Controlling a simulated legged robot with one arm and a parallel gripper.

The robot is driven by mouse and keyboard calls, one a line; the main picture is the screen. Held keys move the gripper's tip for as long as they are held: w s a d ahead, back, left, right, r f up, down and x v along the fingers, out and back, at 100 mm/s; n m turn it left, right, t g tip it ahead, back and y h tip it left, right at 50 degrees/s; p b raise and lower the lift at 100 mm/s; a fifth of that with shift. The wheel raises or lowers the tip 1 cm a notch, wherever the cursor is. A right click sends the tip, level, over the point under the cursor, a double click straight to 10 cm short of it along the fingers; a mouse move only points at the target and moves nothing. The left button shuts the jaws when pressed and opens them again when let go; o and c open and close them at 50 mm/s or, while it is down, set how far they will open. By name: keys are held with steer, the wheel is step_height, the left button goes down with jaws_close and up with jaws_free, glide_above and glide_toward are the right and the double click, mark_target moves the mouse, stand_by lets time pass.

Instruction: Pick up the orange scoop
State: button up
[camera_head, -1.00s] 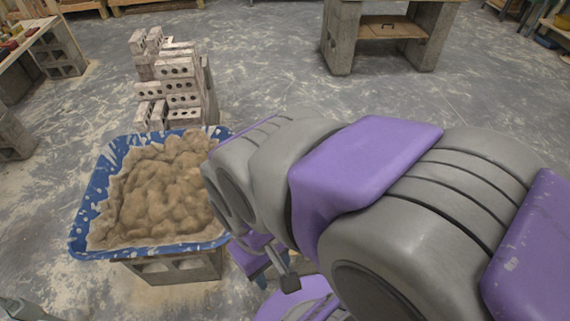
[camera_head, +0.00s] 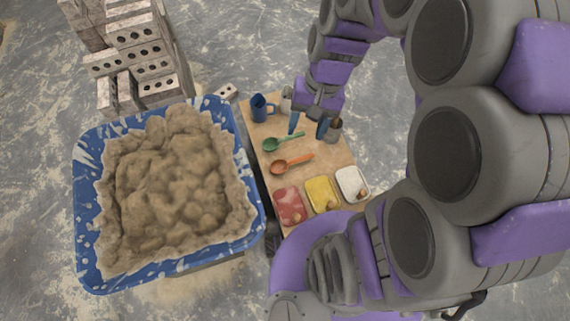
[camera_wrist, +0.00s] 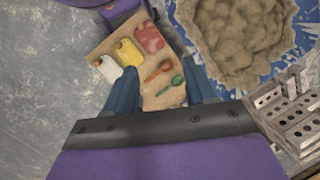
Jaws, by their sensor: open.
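The orange scoop (camera_head: 291,163) lies on a small wooden board (camera_head: 333,153), between a green scoop (camera_head: 283,142) and a row of coloured containers. In the wrist view the orange scoop (camera_wrist: 158,70) shows between my two fingers, beyond their tips, beside the green scoop (camera_wrist: 172,85). My gripper (camera_head: 309,127) is open and empty, with its blue fingers pointing down over the far part of the board. In the wrist view my gripper (camera_wrist: 164,85) spans the board's width. It looks apart from the orange scoop; its exact height is unclear.
Red (camera_head: 289,205), yellow (camera_head: 322,194) and white (camera_head: 351,182) containers stand at the board's near end. A blue mug (camera_head: 262,107) stands at its far end. A blue tub (camera_head: 88,205) of mortar is close on the left, with stacked bricks (camera_head: 140,55) behind.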

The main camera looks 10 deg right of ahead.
steer(key=w+f+m+y, duration=0.1)
steer(key=w+f, duration=0.2)
steer(key=w, duration=0.2)
steer(key=m+t+y+p, duration=0.1)
steer(key=m+y+p, duration=0.1)
steer(key=m, duration=0.7)
glide_above(299, 158)
steer(key=w, duration=0.3)
step_height(299, 158, down, 28)
steer(key=s+d+f+m+p, duration=0.1)
steer(key=d+f+m, duration=0.15)
steer(key=f, duration=0.45)
steer(key=s+d+f+m, duration=0.1)
steer(key=d+f, duration=0.2)
steer(key=f, duration=0.4)
steer(key=shift+h, duration=0.4)
steer(key=b+x, duration=0.1)
steer(key=x, duration=0.4)
steer(key=b+x, duration=0.2)
steer(key=x, duration=0.4)
steer(key=b+x, duration=0.2)
steer(key=x, duration=0.4)
steer(key=shift+w+d+f, duration=0.2)
steer(key=shift+w+f, duration=0.05)
steer(key=shift+f, duration=0.15)
steer(key=shift+r, duration=0.1)
jaws_close()
